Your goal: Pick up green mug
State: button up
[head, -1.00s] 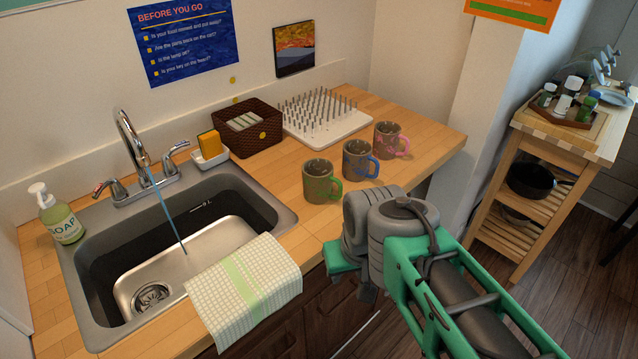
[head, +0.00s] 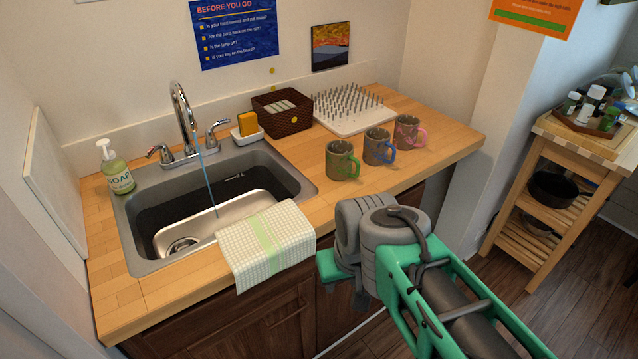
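The green mug (head: 341,161) stands upright on the wooden counter, right of the sink. Its body is brownish green and its green handle is on the right side. A mug with a blue handle (head: 378,147) and a mug with a pink handle (head: 407,132) stand in a row beside it, toward the back right. My gripper (head: 340,270) is in front of the counter, below and apart from the green mug. Its fingers are mostly hidden behind my wrist and arm, so its opening does not show.
The sink (head: 215,210) has running water and a checked towel (head: 265,245) over its front edge. A drying rack (head: 352,110), a dark basket (head: 282,112) and a sponge holder (head: 247,132) stand behind. A wooden cart (head: 550,190) stands right. Counter in front of the mugs is clear.

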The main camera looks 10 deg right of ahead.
aim_at(344, 163)
jog(key=u, duration=0.35)
jog(key=k, duration=0.85)
jog(key=u, duration=0.2)
jog(key=i, duration=1.2)
jog(key=u, duration=0.1)
